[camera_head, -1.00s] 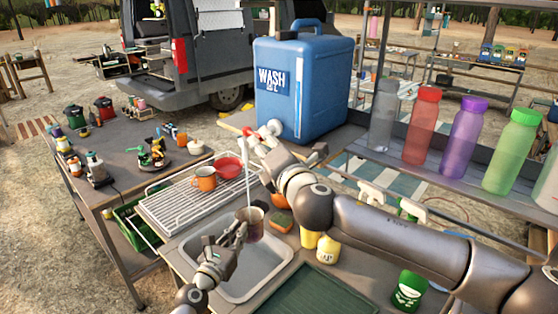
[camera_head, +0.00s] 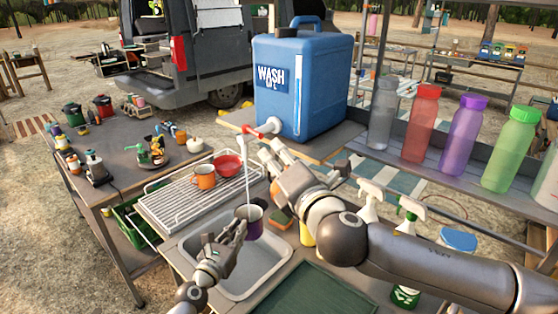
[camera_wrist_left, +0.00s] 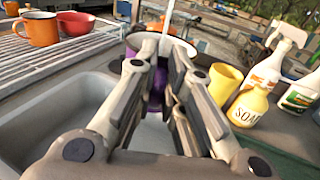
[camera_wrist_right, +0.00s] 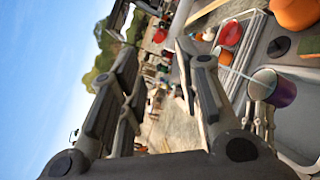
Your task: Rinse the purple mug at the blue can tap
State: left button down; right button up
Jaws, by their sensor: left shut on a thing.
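The purple mug (camera_head: 252,222) is held over the sink by my left gripper (camera_head: 238,230). The left wrist view shows the mug (camera_wrist_left: 158,88) between the fingers, partly hidden by them. The mug also shows in the right wrist view (camera_wrist_right: 280,92). The blue can (camera_head: 318,90) stands on a shelf behind the sink, with a white tap and red lever (camera_head: 268,124) on its front. A thin pale stream of water (camera_head: 247,175) runs from the tap down to the mug. My right gripper (camera_head: 268,148) is beside and below the tap, its fingers apart and empty in its wrist view (camera_wrist_right: 155,48).
The sink basin (camera_head: 190,246) lies under the mug. A drying rack (camera_head: 165,212) left of it holds an orange mug (camera_head: 204,177) and a red bowl (camera_head: 229,165). A sponge (camera_head: 281,218), a yellow cup (camera_wrist_left: 225,82) and a soap bottle (camera_wrist_left: 250,105) stand right of the sink. Colored bottles line the right shelf.

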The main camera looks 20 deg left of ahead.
aim_at(253, 132)
jog(key=shift+c, duration=0.9)
jog(key=s+a+m, duration=0.1)
jog(key=s+a+f+m, duration=0.1)
jog(key=s+a+m, duration=0.1)
jog(key=s+a+f+m, duration=0.1)
jog(key=s+a, duration=0.1)
jog(key=shift+s+a+t, duration=0.1)
jog(key=shift+a+t, duration=0.1)
jog(key=shift+t, duration=0.1)
grip_shut()
pick_arm(q)
jog(key=shift+a, duration=0.1)
pick_arm(e)
jog(key=w+a+r+m, duration=0.1)
jog(key=w+a, duration=0.3)
jog(key=w, duration=0.6)
jog(key=shift+w, duration=0.2)
